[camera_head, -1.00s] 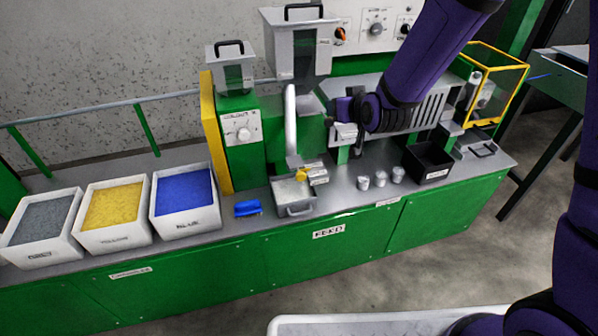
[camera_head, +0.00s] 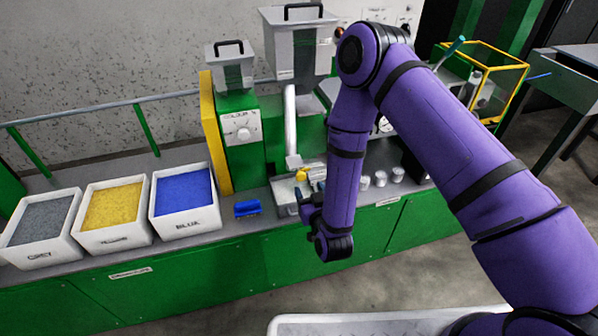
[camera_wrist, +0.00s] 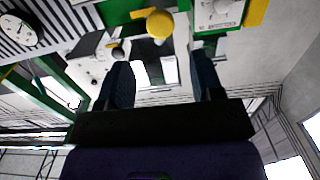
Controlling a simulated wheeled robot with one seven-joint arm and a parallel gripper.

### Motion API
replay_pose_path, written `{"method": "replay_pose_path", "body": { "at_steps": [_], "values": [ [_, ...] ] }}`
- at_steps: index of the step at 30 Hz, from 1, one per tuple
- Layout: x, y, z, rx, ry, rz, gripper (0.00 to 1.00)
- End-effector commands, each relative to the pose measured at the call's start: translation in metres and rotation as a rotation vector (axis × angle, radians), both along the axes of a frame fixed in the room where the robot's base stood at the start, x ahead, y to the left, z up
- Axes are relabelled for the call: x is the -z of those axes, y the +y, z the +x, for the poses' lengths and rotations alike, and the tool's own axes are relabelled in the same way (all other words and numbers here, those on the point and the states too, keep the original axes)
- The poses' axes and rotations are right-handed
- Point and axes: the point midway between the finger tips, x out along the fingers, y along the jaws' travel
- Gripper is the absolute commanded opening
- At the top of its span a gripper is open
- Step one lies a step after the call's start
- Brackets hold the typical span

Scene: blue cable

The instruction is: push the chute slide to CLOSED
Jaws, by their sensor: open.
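The chute is a pale pipe (camera_head: 291,125) coming down from the large grey hopper (camera_head: 299,45). My gripper (camera_wrist: 163,75) is open and empty in that view. In the head view my gripper (camera_head: 305,198) is in front of the chute's lower end, mostly hidden by my own wrist. The slide's marking cannot be read.
A grey metal bin (camera_head: 283,190) is below the chute, partly hidden. A blue scoop (camera_head: 247,208) lies left of it. White boxes of grey, yellow and blue pellets (camera_head: 184,190) stand further left. Several small metal cups (camera_head: 381,179) stand to the right of my arm.

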Motion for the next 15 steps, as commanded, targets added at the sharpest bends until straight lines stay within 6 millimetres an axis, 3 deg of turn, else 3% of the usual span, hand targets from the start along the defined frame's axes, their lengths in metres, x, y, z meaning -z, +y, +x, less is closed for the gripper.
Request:
{"method": "replay_pose_path", "body": {
  "at_steps": [7,15],
  "values": [
    [0.011,0.001,-0.007,0.007,-0.026,0.004,0.60],
    [0.010,0.011,0.030,0.009,-0.028,0.005,0.60]
  ]
}}
